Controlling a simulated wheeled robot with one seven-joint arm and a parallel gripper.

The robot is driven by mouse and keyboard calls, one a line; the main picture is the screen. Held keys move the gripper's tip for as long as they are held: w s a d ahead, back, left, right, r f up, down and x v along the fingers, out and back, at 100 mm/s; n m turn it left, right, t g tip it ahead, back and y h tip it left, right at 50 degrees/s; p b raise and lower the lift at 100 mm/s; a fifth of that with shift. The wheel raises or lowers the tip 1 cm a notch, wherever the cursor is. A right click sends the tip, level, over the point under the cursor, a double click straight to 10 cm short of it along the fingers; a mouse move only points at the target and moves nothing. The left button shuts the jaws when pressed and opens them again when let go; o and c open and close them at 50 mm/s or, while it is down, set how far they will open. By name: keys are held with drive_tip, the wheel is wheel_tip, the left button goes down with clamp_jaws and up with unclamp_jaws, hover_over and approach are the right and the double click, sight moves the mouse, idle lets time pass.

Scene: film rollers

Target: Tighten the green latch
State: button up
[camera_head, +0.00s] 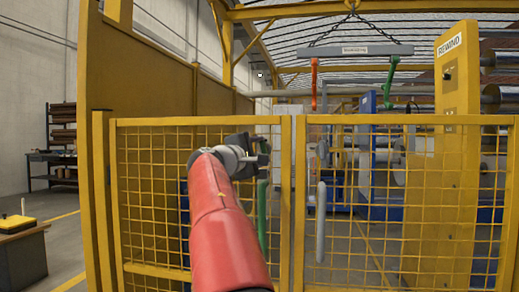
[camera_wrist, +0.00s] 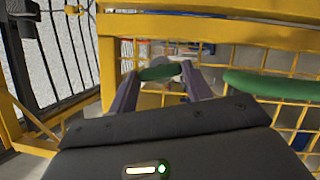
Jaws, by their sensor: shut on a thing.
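The green latch (camera_wrist: 158,72) is a small rounded green piece, seen in the wrist view between the two fingers of my gripper (camera_wrist: 160,80). My gripper is shut on it. In the head view my gripper (camera_head: 264,153) is at the inner edge of the left yellow mesh gate, and the latch cannot be made out there. A longer green handle (camera_head: 262,215) stands upright on the same gate, below my gripper. The same handle (camera_wrist: 268,86) is at the right in the wrist view, apart from the fingers.
The right mesh gate carries a grey handle (camera_head: 321,222) and a small grey latch (camera_head: 322,151). Yellow posts (camera_head: 285,200) stand between the gates. A beam (camera_head: 355,50) with red and green hooks hangs beyond. A dark bench (camera_head: 22,250) is at the left.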

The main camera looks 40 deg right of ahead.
drive_tip(key=shift+r+m+g+y+p, duration=0.15)
drive_tip(key=shift+m+g+y+p, duration=0.25)
drive_tip(key=shift+m, duration=0.8)
drive_tip(key=o, duration=1)
drive_tip(key=b+v, duration=0.2)
drive_tip(key=v, duration=0.6)
drive_tip(key=shift+d, duration=0.1)
